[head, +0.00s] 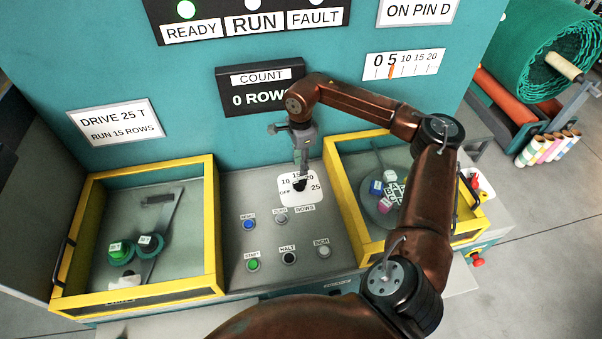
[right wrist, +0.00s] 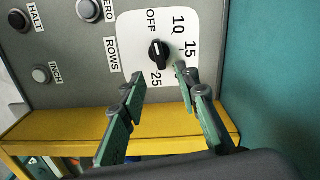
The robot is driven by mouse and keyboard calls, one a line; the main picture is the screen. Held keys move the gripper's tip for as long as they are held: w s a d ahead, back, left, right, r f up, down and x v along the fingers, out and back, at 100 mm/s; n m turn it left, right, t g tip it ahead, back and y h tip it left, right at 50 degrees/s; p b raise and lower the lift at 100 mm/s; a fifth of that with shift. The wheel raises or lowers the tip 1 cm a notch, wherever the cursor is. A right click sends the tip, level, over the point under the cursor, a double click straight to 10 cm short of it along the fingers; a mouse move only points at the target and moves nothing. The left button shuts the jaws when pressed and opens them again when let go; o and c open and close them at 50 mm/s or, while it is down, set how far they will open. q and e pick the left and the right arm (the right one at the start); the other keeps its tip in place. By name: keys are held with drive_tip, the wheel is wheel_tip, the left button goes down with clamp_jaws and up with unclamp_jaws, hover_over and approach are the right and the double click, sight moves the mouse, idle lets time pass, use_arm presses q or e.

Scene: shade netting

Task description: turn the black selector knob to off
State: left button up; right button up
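The black selector knob (right wrist: 158,53) sits on a white dial plate (right wrist: 140,42) marked OFF, 10, 15, 20 and 25, with ROWS beside it. A pale mark shows on the knob, but I cannot tell surely which label it points at. In the head view the dial plate (head: 286,188) is on the grey panel, its knob partly hidden by my gripper. My right gripper (head: 300,178) reaches down over it. In the right wrist view my right gripper (right wrist: 161,75) is open, its green fingertips apart just short of the knob, nothing between them. My left gripper is not in view.
Push buttons, including a blue one (head: 249,224) and a green one (head: 253,265), sit close to the dial. Yellow-framed bins stand left (head: 212,240) and right (head: 350,215) of the panel. The teal wall with a count display (head: 262,98) rises behind.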

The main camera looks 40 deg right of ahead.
wheel_tip(320, 180, up, 4)
drive_tip(key=shift+f, duration=0.25)
drive_tip(key=shift+s+d, duration=0.1)
idle(0.4)
